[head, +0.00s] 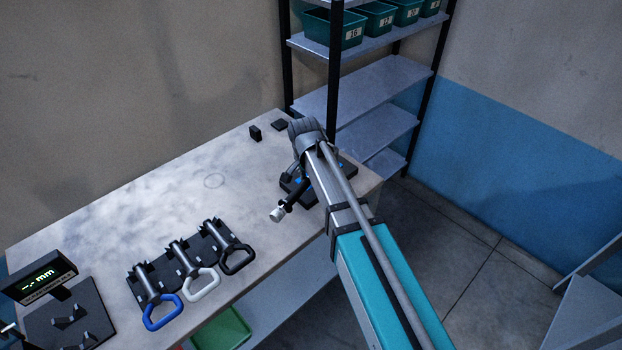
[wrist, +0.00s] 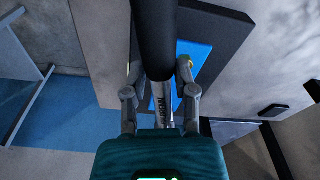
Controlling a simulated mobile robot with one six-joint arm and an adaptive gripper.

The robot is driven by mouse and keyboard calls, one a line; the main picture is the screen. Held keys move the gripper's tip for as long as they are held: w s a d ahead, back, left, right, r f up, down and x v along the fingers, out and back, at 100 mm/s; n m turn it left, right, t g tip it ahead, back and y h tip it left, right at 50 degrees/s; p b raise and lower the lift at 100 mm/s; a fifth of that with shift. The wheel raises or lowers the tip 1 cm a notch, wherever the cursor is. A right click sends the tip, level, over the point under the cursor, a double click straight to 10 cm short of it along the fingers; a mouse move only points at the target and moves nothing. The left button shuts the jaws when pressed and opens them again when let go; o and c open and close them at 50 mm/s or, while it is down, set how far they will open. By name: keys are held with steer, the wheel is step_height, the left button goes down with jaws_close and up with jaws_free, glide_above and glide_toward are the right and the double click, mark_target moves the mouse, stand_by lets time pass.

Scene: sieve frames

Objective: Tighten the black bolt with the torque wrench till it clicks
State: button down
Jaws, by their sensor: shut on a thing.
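My gripper (wrist: 158,88) is shut on the torque wrench. In the wrist view the wrench shows as a thick black handle (wrist: 154,40) and a silver shaft (wrist: 163,103) with dark lettering between the two fingers. In the head view a short black piece with a pale silver end (head: 277,213) juts out left of my arm; I take it for part of the wrench. A dark fixture (head: 345,166) with blue parts lies under my arm near the bench's right end. In the wrist view a blue pad (wrist: 190,60) on a dark plate shows behind the fingers. I cannot make out the black bolt.
The bench (head: 110,235) holds a black rack (head: 160,272) of tools with blue, white and black loop handles. Two small dark blocks (head: 255,133) lie at the back. A shelf unit (head: 365,90) with teal bins stands behind.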

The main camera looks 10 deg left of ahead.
steer(key=shift+w+a+m, duration=0.45)
steer(key=shift+a+m, duration=0.35)
steer(key=shift+a, duration=0.05)
stand_by(0.8)
steer(key=shift+w+a+m, duration=0.8)
steer(key=shift+a+m, duration=0.2)
steer(key=shift+a, duration=0.1)
stand_by(1.5)
steer(key=shift+s+d+n, duration=0.3)
steer(key=shift+d, duration=0.1)
stand_by(0.4)
steer(key=shift+r+p, duration=0.3)
